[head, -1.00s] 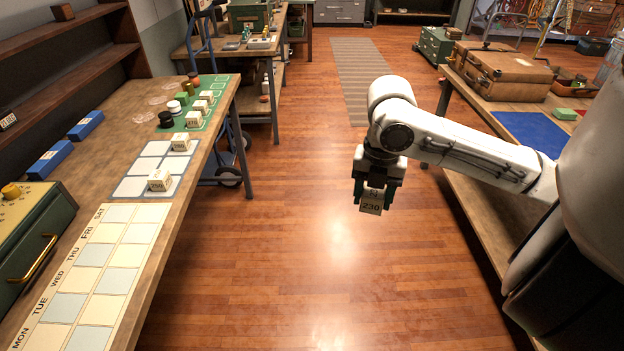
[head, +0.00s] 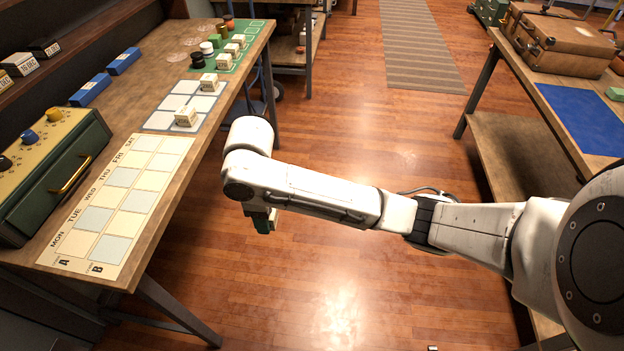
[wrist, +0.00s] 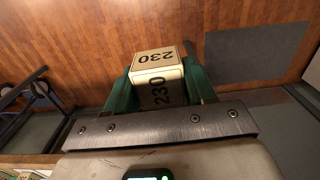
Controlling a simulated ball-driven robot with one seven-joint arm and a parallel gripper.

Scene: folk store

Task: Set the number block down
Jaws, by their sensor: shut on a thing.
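The number block (wrist: 161,88), a cream cube marked 230, is between the green fingers of my gripper (wrist: 160,92) in the wrist view. My gripper is shut on it. In the head view my gripper (head: 265,221) hangs over the floor, just right of the left table; my arm hides most of it, and only a small edge of the block shows there. A grid mat (head: 160,120) with pale squares lies on the left table, with number blocks (head: 186,117) and (head: 209,82) on it. A weekday chart (head: 125,177) lies nearer on the same table.
A green box with knobs (head: 80,165) stands at the table's left side. Blue blocks (head: 91,89) lie behind it. A green mat (head: 256,31) with several cubes is at the far end. The right table holds a blue mat (head: 590,115) and a suitcase (head: 558,45).

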